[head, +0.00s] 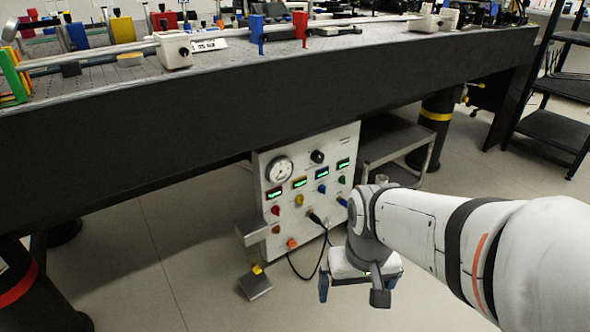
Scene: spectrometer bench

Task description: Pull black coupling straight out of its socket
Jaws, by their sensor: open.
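The black coupling (314,217) sits in the lower right part of the white instrument panel (262,185), with a black cable (292,266) looping down from that area. It appears seated in its socket; the socket itself is too small to make out. My gripper (352,292) is open and empty, below and to the right of the coupling in the picture, its two dark fingers apart. It does not appear to touch the coupling. My wrist hides the lower right edge of the panel.
The panel also carries a round gauge (279,170), a black knob (317,156), green displays and coloured fittings. A dark optical table (200,130) overhangs above. A grey cart (400,142) stands behind my wrist. A small metal pedal-like block (256,286) lies at left; nearby floor is open.

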